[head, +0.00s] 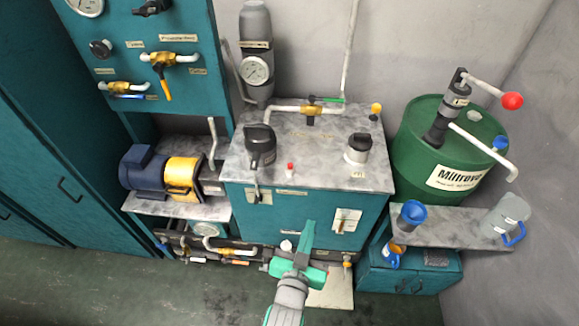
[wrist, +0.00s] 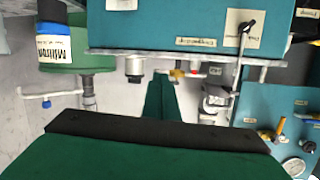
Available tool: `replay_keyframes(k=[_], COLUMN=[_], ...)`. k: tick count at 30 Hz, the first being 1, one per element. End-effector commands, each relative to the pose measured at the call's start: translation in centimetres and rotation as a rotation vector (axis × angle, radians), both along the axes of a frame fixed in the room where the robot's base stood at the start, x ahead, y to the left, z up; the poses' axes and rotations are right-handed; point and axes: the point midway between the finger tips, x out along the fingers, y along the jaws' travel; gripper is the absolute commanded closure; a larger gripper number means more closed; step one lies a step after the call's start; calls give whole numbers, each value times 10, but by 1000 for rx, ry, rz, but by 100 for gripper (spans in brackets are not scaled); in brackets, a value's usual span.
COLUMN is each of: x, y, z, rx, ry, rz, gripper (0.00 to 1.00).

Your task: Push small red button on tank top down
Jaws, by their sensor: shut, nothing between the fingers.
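The small red button (head: 290,167) stands upright on a pale base on the grey marbled top of the teal tank (head: 300,180), near its front edge and between two black-capped fittings. My green gripper (head: 309,226) is shut and empty in front of the tank's front face in the head view. Its fingertips appear below and slightly right of the button and apart from it. In the wrist view my gripper (wrist: 161,80) points toward the tank, which appears upside down with its labelled front (wrist: 170,30) at the top.
A black filler cap (head: 260,140) stands left of the button and another capped fitting (head: 358,148) right of it. A brass valve (head: 312,111) and pipe run behind. A green drum (head: 430,140) stands right, and a blue and yellow motor (head: 160,172) left.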

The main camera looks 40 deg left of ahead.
Motion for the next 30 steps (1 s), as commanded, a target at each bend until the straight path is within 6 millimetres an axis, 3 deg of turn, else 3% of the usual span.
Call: replay_keyframes(k=[6, 12, 18, 30], x=[32, 44, 47, 48], y=[60, 97, 111, 113], z=[45, 75, 88, 88], rx=[-27, -58, -75, -77], ry=[-19, -25, -27, -27], rz=[103, 165, 187, 189], gripper=[100, 100, 100, 100])
